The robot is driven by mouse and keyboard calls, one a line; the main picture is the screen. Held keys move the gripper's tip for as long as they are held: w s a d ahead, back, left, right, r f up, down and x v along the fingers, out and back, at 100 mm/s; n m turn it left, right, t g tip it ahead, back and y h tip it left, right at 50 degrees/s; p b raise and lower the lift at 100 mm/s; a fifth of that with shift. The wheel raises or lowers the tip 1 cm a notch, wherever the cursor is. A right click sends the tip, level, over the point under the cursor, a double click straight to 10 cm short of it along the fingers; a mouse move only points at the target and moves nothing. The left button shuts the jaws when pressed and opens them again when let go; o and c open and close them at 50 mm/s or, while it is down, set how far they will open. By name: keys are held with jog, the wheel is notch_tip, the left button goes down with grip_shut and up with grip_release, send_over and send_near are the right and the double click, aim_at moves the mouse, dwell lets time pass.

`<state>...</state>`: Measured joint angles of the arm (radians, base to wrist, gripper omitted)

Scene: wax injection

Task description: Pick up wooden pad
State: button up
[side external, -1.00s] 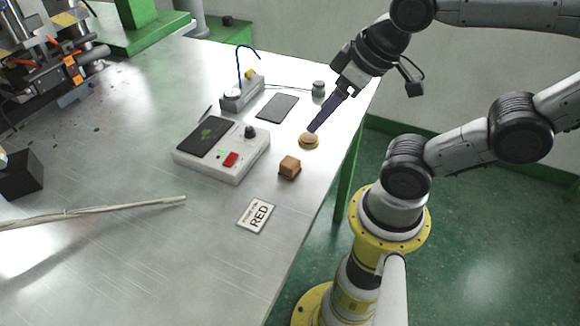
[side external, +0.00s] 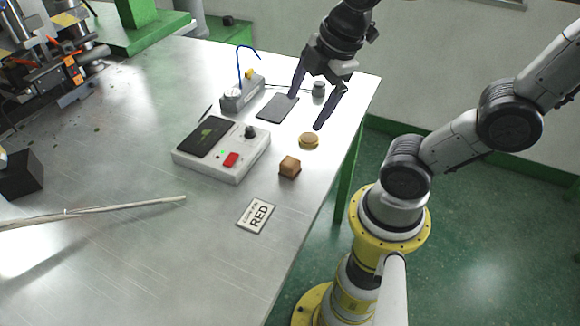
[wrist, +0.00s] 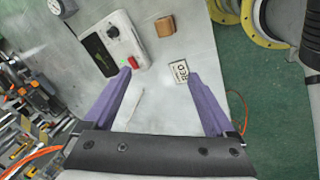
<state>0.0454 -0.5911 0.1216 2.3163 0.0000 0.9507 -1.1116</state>
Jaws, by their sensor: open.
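A brown wooden-looking block (side external: 290,168) sits on the metal table near its right edge, in front of a small round tan pad (side external: 309,140). I cannot tell for certain which of the two is the wooden pad. My gripper (side external: 306,113) is open and empty above the table, with its purple fingers spread behind the round pad, apart from both things. In the wrist view the block (wrist: 165,27) lies at the top, beyond the open fingers of my gripper (wrist: 158,75). I do not make out the round pad there.
A white control box (side external: 222,160) with a red button stands left of the block. A card reading RED (side external: 257,216) lies in front. A dark flat plate (side external: 278,107) and a small grey cylinder (side external: 319,89) are near the gripper.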

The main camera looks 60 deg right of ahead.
notch_tip(320, 180, down, 2)
jog(key=w+d+f+n+g, duration=0.1)
jog(key=w+n+g, duration=0.1)
jog(key=w+n, duration=0.15)
jog(key=g, duration=0.2)
send_over(290, 162)
jog(key=shift+n, duration=0.45)
jog(key=f, duration=1.2)
jog(key=shift+s+d, duration=0.25)
jog(key=shift+s, duration=0.1)
jog(key=shift+w+a+f, duration=0.1)
jog(key=shift+w+f, duration=0.1)
jog(key=shift+f, duration=1.25)
jog(key=shift+w+a+f, duration=0.1)
jog(key=shift+w+f, duration=0.05)
jog(key=shift+f, duration=1.25)
grip_shut()
